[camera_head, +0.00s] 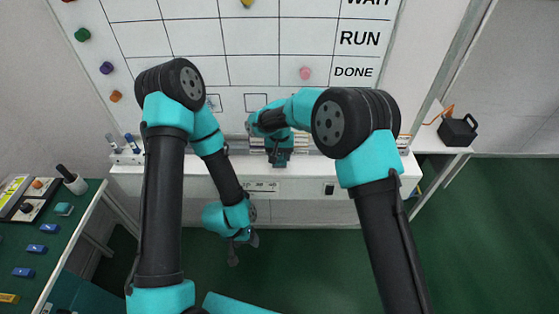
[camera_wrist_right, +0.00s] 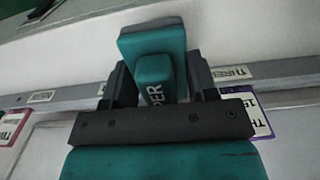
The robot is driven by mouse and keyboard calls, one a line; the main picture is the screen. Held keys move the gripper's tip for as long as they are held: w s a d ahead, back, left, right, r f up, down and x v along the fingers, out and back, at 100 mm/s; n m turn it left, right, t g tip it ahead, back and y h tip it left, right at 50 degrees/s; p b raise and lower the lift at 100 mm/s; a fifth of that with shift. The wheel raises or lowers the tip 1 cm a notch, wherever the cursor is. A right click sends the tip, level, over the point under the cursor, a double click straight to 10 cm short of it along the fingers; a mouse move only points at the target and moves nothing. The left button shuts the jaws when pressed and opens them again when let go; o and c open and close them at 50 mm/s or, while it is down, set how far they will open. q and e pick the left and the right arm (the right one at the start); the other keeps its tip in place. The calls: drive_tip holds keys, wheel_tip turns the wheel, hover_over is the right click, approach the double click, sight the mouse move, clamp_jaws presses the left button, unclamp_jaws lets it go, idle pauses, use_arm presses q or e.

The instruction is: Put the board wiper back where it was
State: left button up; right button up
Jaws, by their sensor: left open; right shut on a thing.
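The board wiper (camera_wrist_right: 155,75) is a teal block whose label partly shows the letters "PER". In the right wrist view it sits between the two dark fingers of my right gripper (camera_wrist_right: 158,85), which is shut on it. In the head view my right gripper (camera_head: 279,158) is at the ledge (camera_head: 205,181) below the whiteboard, and I cannot clearly separate the wiper from it there. I cannot tell whether the wiper touches the ledge. My left gripper (camera_head: 241,248) is open and empty, low in front of the ledge.
The whiteboard (camera_head: 250,38) has a grid and coloured magnets. Pens in a holder (camera_head: 125,157) stand at the ledge's left end. A grey rail (camera_wrist_right: 70,103) with labels and coloured-edged cards crosses the wrist view. A green table (camera_head: 70,222) is at left, a black box (camera_head: 458,131) at right.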

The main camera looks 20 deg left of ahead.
sight(280, 160)
drive_tip(key=shift+w, duration=0.3)
drive_tip(key=shift+f, duration=1.8)
drive_tip(key=shift+f, duration=0.15)
drive_tip(key=o, duration=0.9)
wheel_tip(280, 160, up, 12)
drive_tip(key=shift+r, duration=0.2)
